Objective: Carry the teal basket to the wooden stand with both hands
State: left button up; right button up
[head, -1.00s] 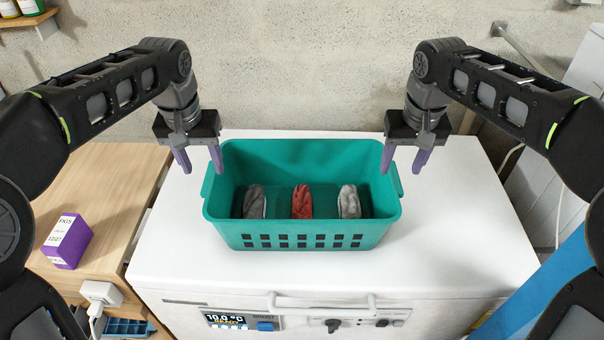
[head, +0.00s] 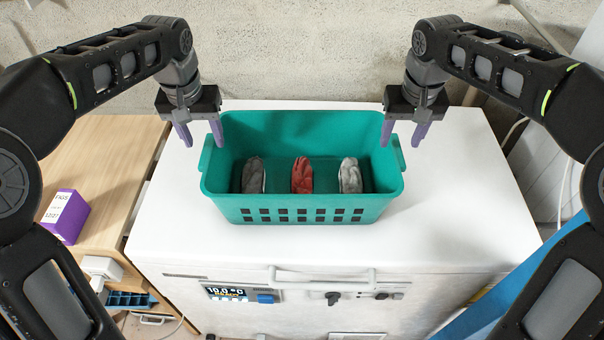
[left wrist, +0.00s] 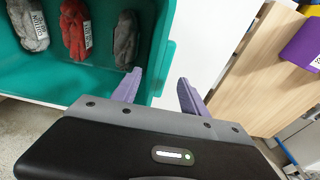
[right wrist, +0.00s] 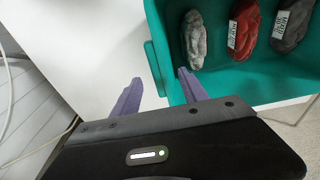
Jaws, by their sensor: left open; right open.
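The teal basket (head: 300,207) stands upright on a white chest-like unit (head: 460,210). It holds two grey bundles (head: 253,175) (head: 350,176) and a red one (head: 302,176). My left gripper (head: 201,135) is open above the basket's left end, one finger on each side of the left handle (left wrist: 166,62) in the left wrist view. My right gripper (head: 403,135) is open above the right end, its fingers likewise on either side of the right handle (right wrist: 152,68). Neither gripper holds anything. A wooden surface, seemingly the stand (head: 120,150), is at the left.
A purple box (head: 65,217) stands on the wooden surface's near left part. A blue tray (head: 130,299) and a white plug-like block (head: 102,268) are at its front. A concrete wall is behind. The white top is clear around the basket.

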aim_at(207, 149)
pick_arm(q)
jog(key=shift+w+f, duration=0.15)
jog(key=shift+f, duration=0.75)
jog(key=shift+w+f, duration=0.1)
jog(key=shift+f, duration=0.8)
pick_arm(e)
jog(key=shift+w+f, duration=0.15)
jog(key=shift+f, duration=0.75)
jog(key=shift+w+f, duration=0.1)
jog(key=shift+f, duration=0.8)
pick_arm(q)
jog(key=shift+c, duration=0.5)
pick_arm(e)
jog(key=shift+c, duration=0.5)
pick_arm(q)
grip_shut()
pick_arm(e)
grip_shut()
pick_arm(q)
jog(key=shift+r, duration=0.1)
pick_arm(e)
jog(key=shift+r, duration=0.1)
